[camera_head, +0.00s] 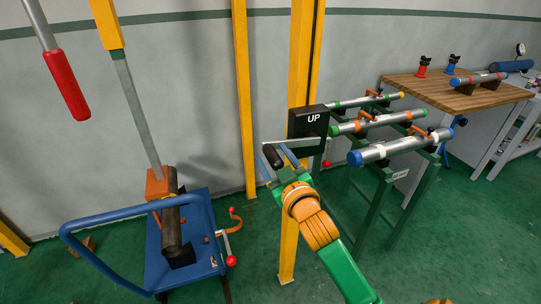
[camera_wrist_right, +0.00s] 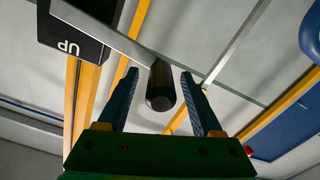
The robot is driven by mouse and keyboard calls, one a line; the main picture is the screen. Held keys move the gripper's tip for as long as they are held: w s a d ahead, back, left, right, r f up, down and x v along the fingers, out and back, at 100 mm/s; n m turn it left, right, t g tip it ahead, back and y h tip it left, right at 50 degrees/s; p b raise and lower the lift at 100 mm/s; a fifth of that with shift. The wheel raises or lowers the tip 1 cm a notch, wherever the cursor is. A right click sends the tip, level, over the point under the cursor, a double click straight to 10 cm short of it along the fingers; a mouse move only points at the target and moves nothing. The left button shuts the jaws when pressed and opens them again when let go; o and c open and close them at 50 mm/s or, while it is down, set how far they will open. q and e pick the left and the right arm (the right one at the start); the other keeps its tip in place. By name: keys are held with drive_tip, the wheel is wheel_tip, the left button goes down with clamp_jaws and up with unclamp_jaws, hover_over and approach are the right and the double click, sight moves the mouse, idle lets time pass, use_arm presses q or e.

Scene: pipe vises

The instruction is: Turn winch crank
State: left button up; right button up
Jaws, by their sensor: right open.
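The winch crank is a silver bar (camera_head: 300,143) ending in a black cylindrical handle (camera_head: 272,156). It sits in front of a black box marked UP (camera_head: 312,119) on a yellow post. My right gripper (camera_head: 272,158) is open around the handle. In the right wrist view the black handle (camera_wrist_right: 160,88) lies between the two fingers of my right gripper (camera_wrist_right: 160,82), with a gap on both sides. The crank bar (camera_wrist_right: 105,35) runs from the handle to the UP box (camera_wrist_right: 70,28). My left gripper is not in view.
A blue cart (camera_head: 182,245) with a dark pipe (camera_head: 172,225) stands at left, under a yellow hoist arm (camera_head: 108,22). A green rack (camera_head: 383,190) with several pipes stands right of the post. A wooden workbench (camera_head: 455,97) is behind it. A red-gripped lever (camera_head: 66,85) hangs upper left.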

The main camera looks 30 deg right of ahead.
drive_tip(key=shift+w+r, duration=0.1)
drive_tip(key=shift+w, duration=0.15)
clamp_jaws()
idle(1.4)
